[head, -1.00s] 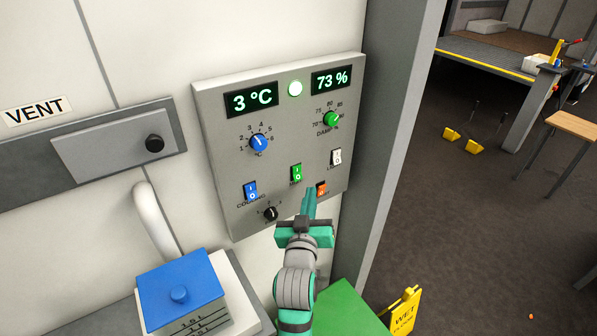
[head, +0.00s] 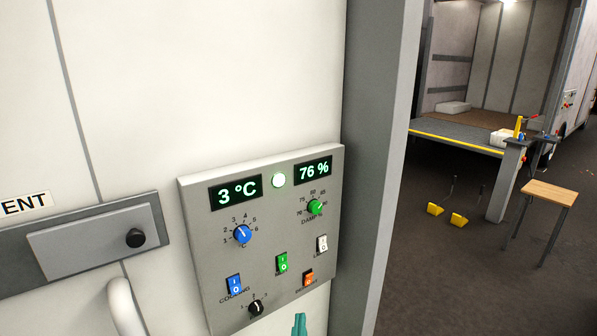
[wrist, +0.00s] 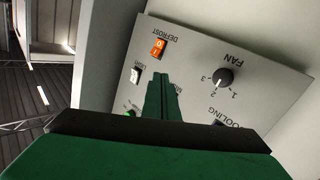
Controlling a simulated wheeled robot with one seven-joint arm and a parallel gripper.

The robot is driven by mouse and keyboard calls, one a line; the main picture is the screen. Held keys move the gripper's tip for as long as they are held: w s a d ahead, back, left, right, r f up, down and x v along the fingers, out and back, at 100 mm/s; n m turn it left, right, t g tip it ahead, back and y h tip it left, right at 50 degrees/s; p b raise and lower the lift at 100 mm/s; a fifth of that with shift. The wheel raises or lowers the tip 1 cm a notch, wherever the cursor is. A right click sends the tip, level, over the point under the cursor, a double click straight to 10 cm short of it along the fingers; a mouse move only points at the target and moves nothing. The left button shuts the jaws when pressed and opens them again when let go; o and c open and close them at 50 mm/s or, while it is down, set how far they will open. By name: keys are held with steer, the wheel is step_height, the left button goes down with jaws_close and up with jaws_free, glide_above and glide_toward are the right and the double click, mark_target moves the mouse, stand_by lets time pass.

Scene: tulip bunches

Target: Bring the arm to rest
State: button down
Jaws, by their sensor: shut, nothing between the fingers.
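My gripper (head: 299,325) shows only as teal fingertips at the bottom edge of the head view, below the control panel (head: 200,275). In the wrist view my gripper (wrist: 163,88) has its two green fingers together with nothing between them, in front of the panel (wrist: 195,60). The fingers hide part of the panel's lettering there. I cannot tell for sure whether they touch the panel; in the head view they appear below the orange defrost switch (head: 308,279). The rest of my arm is out of the head view.
The panel has a blue knob (head: 242,234), a green knob (head: 315,207), a black fan knob (head: 256,308) and lit displays reading 3 °C and 76 %. A grey post (head: 383,150) stands right of it. Beyond are a stool (head: 549,194) and yellow pedals (head: 435,209) on open floor.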

steer(key=s+f+g+y, duration=0.1)
steer(key=s+f, duration=0.6)
steer(key=s, duration=0.3)
steer(key=s+f, duration=0.7)
steer(key=s, duration=0.3)
steer(key=s+m+g, duration=0.1)
steer(key=s, duration=2)
steer(key=shift+r+m, duration=0.4)
